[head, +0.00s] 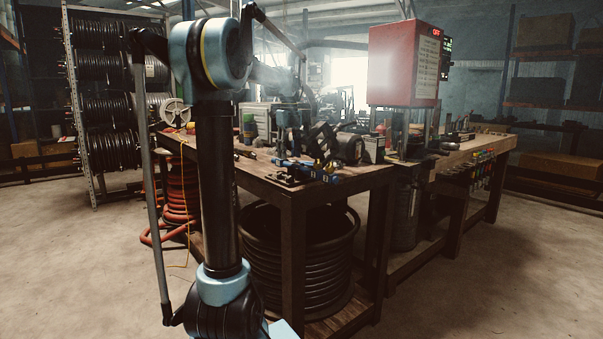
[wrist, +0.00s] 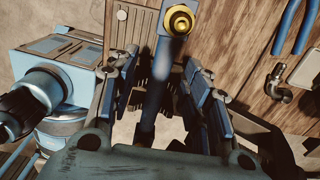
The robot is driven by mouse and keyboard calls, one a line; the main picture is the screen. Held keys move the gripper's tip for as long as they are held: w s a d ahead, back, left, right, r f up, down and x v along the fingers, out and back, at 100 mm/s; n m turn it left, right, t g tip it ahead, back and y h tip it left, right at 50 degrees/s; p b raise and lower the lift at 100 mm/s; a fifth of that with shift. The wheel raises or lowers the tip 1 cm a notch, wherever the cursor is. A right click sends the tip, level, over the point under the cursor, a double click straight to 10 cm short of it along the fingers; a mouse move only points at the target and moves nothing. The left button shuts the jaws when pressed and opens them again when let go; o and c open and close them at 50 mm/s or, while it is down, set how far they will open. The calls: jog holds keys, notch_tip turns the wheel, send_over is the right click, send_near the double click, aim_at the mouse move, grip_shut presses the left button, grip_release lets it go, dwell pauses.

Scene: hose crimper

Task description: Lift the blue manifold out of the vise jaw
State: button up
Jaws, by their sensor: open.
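The blue manifold (wrist: 175,45) shows in the wrist view as a blue bar with a brass fitting at its far end. It runs lengthwise between the fingers of my gripper (wrist: 160,65), which stand apart on either side of it. I see space beside the bar, so the gripper is open around it, not clamped. Dark ridged metal, seemingly the vise jaw (wrist: 134,97), shows beside the bar, partly hidden by the fingers. In the head view the manifold (head: 284,162) is small, near the bench's front corner, with my gripper (head: 318,142) just above it.
The wooden bench (head: 262,171) holds several tools and boxes. A red crimper (head: 404,62) stands behind to the right. In the wrist view, blue-handled tools (wrist: 290,25) and a metal elbow fitting (wrist: 277,85) lie right of the gripper. A coiled black hose (head: 325,255) sits below the bench.

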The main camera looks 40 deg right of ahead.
jog(key=shift+w+d+f, duration=0.1)
jog(key=shift+f, duration=0.95)
jog(key=shift+w+d+f, duration=0.1)
jog(key=shift+f, duration=0.95)
grip_shut()
